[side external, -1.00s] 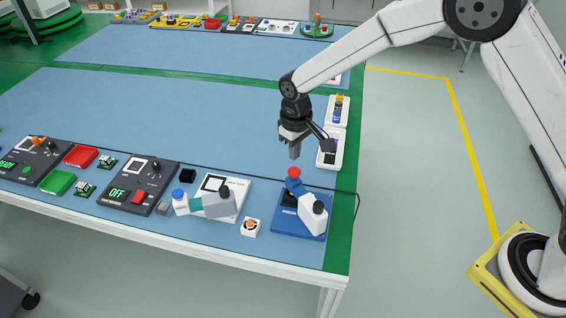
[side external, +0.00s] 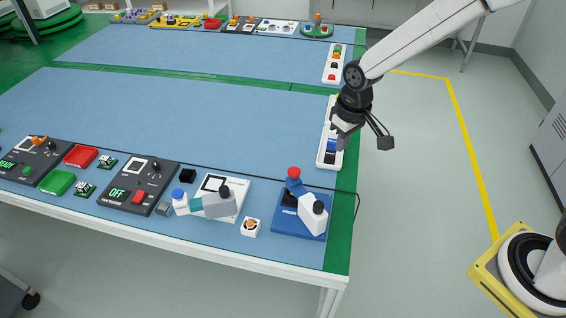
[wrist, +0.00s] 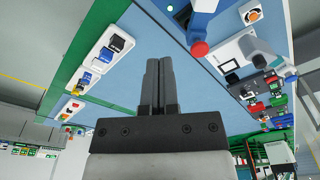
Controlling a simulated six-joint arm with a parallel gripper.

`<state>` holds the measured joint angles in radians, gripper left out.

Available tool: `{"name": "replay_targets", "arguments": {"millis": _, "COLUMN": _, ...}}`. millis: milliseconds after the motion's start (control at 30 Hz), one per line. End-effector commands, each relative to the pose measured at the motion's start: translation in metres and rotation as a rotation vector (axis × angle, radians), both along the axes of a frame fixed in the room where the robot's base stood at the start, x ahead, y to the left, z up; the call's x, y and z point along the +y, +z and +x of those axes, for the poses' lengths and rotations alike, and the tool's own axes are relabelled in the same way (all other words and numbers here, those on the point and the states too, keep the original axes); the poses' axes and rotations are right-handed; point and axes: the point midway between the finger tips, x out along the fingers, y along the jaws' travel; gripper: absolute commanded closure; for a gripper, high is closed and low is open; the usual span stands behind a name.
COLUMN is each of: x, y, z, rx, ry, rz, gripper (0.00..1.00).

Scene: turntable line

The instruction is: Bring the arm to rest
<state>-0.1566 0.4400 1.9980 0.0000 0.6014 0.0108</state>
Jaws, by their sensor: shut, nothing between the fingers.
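My gripper (side external: 341,146) hangs in the air near the right edge of the blue-topped table (side external: 200,110), in front of a white switch panel (side external: 326,160) that it partly hides. In the wrist view my gripper (wrist: 158,62) has its two dark fingers together, with nothing between them. The arm reaches in from the upper right in the side view. Nothing touches the gripper that I can see.
A blue press (side external: 300,215) with a red knob stands at the near right corner; the knob (wrist: 199,48) also shows in the wrist view. A white device (side external: 222,197) and dark control boxes (side external: 139,185) line the front edge. The table's middle is clear.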

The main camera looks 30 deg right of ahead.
Motion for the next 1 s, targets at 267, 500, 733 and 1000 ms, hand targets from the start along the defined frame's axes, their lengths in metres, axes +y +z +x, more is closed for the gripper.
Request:
{"name": "replay_targets", "arguments": {"millis": 267, "x": -0.038, "y": 0.016, "z": -0.061, "rx": -0.063, "ry": -0.073, "rz": 0.007, "gripper": 1.00}}
{"name": "replay_targets", "arguments": {"millis": 500, "x": -0.059, "y": 0.020, "z": -0.112, "rx": -0.110, "ry": -0.124, "rz": 0.009, "gripper": 1.00}}
{"name": "replay_targets", "arguments": {"millis": 733, "x": -0.066, "y": 0.019, "z": -0.135, "rx": -0.129, "ry": -0.145, "rz": 0.009, "gripper": 1.00}}
{"name": "replay_targets", "arguments": {"millis": 1000, "x": -0.066, "y": 0.018, "z": -0.136, "rx": -0.130, "ry": -0.146, "rz": 0.009, "gripper": 1.00}}
